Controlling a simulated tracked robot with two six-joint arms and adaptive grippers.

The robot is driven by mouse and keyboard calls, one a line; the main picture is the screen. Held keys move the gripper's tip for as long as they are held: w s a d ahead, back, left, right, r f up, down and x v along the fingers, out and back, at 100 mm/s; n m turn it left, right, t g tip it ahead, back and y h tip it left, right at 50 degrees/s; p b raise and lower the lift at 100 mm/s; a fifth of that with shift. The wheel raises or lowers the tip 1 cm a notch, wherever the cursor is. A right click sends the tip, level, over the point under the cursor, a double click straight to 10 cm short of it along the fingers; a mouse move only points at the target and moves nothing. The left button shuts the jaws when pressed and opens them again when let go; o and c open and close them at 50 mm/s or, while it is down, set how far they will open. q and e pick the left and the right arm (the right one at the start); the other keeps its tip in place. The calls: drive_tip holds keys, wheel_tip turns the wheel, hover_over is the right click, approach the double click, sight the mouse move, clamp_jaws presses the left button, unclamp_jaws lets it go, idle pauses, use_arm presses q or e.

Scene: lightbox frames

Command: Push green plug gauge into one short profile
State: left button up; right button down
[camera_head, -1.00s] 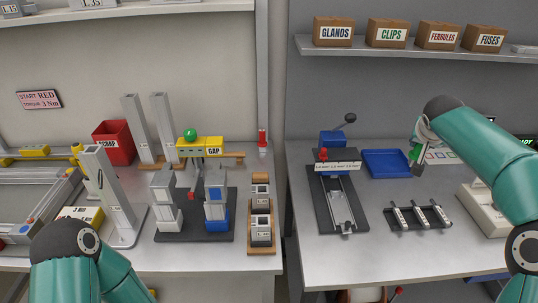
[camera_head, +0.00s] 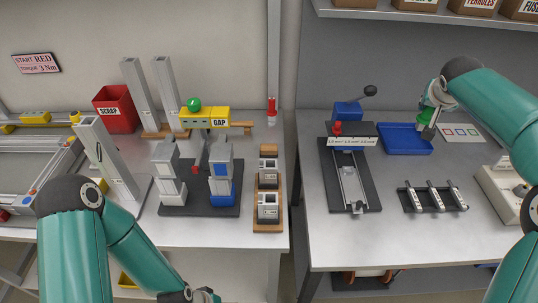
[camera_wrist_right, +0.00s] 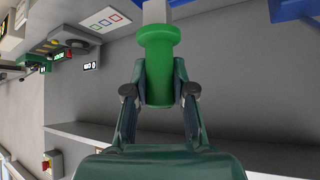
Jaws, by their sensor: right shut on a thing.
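The green plug gauge (camera_wrist_right: 158,50) is in my right gripper (camera_wrist_right: 159,92), whose fingers close on its green handle in the right wrist view. A pale grey square-looking shank extends past the handle. In the head view the right gripper (camera_head: 428,108) holds it above the right bench, near the blue tray; the gauge is small and partly hidden there. Two short profiles (camera_head: 268,206) with square openings appear to stand in a wooden holder (camera_head: 267,228) on the left bench, far from the gauge. My left gripper (camera_head: 203,296) is cut off at the bottom edge, its fingers unclear.
The blue tray (camera_head: 404,140), a clamp fixture (camera_head: 350,185) and a black rack (camera_head: 434,207) are on the right bench. Tall profiles (camera_head: 133,90), a yellow GAP block (camera_head: 218,117) and a red scrap bin (camera_head: 116,118) are on the left. A gap separates the benches.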

drive_tip(key=s+a+f+n+y, duration=0.2)
drive_tip(key=a+n+y, duration=0.15)
drive_tip(key=a, duration=0.65)
drive_tip(key=s+a+f+n+y, duration=0.1)
drive_tip(key=a+f+n+y, duration=0.3)
drive_tip(key=a, duration=0.6)
drive_tip(key=s+a+r+n+y, duration=0.1)
drive_tip(key=s+a+n, duration=0.2)
drive_tip(key=s+a, duration=0.3)
drive_tip(key=s+a+r+n+g+y, duration=0.1)
drive_tip(key=s+a, duration=0.5)
drive_tip(key=a, duration=0.9)
drive_tip(key=shift+s+r+n+y+b, duration=0.35)
drive_tip(key=shift+r+n, duration=0.3)
drive_tip(key=shift+n, duration=0.5)
drive_tip(key=shift+d, duration=0.1)
drive_tip(key=shift+f+b, duration=2.85)
drive_tip(key=shift+f, duration=0.05)
drive_tip(key=shift+b, duration=0.45)
drive_tip(key=shift+f+b, duration=0.65)
